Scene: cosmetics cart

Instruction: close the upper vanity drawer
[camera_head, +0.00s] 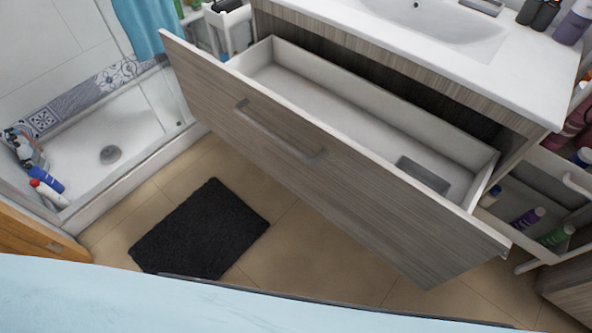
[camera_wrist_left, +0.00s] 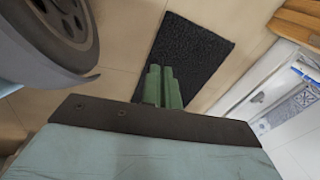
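The upper vanity drawer (camera_head: 340,165) is pulled far out from under the white sink top (camera_head: 515,75) in the head view. Its wood-grain front carries a grey bar handle (camera_head: 280,130). The white inside looks empty apart from a small grey rectangle on its floor. Neither gripper shows in the head view. In the left wrist view my left gripper (camera_wrist_left: 163,88) has its green fingers close together with nothing between them. It is seen against the dark mat and floor, and the drawer is not in that view. My right gripper is out of sight.
A black mat (camera_head: 200,228) lies on the beige tile floor before the drawer. A shower tray (camera_head: 100,170) with bottles is at left. A rack with bottles (camera_head: 530,218) stands close to the drawer's right end. A small white cart (camera_head: 228,28) is behind its left end.

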